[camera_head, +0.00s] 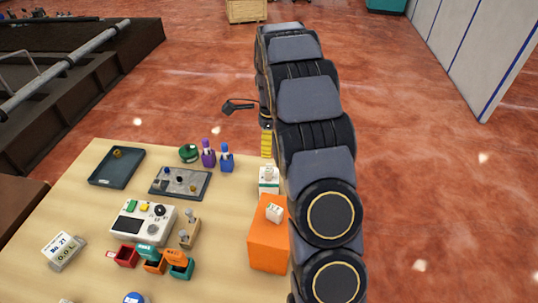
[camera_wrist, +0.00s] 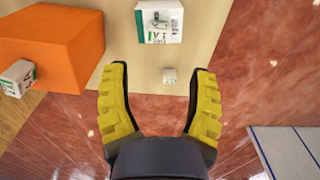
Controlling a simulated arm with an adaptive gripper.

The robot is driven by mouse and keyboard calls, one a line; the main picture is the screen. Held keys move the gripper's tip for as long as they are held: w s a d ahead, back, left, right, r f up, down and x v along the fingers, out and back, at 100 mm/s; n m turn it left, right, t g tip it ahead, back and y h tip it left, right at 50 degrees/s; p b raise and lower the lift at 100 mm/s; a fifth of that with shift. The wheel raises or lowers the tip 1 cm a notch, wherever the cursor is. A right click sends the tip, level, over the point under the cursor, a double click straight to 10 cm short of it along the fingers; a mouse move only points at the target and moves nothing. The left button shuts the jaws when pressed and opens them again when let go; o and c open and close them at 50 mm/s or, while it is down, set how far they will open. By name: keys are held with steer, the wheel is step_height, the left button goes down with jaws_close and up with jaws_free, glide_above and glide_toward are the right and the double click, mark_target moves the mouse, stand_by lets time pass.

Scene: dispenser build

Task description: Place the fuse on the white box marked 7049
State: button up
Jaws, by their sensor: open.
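A white box (camera_head: 268,183) with green markings stands near the table's right edge, behind the orange block. It also shows in the wrist view (camera_wrist: 160,32), with a small grey-topped piece on it; I cannot read 7049 on it. Another small white labelled piece (camera_head: 273,212) sits on the orange block (camera_head: 268,243). I cannot tell for certain which piece is the fuse. My gripper (camera_wrist: 161,75) is open and empty, with yellow fingers apart; the head view shows it partly, behind my arm.
The tan table (camera_head: 95,215) holds a dark tray (camera_head: 117,167), a grey plate (camera_head: 180,183), purple and blue bottles, a white control device (camera_head: 142,221), several small coloured bins and a box marked No. 21 (camera_head: 63,250). Red floor lies beyond the right edge.

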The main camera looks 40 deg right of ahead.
steer(key=s+a+r+n, duration=1.1)
steer(key=s+a+n, duration=0.15)
steer(key=a, duration=0.25)
steer(key=s+a+n, duration=0.4)
steer(key=s+n, duration=0.3)
steer(key=s, duration=0.1)
steer(key=s+a+r+n+g, duration=0.1)
steer(key=s+a+n, duration=0.3)
steer(key=s+n, duration=0.3)
steer(key=shift+s+r+g, duration=0.15)
steer(key=shift+s+g, duration=0.15)
steer(key=shift+s, duration=0.95)
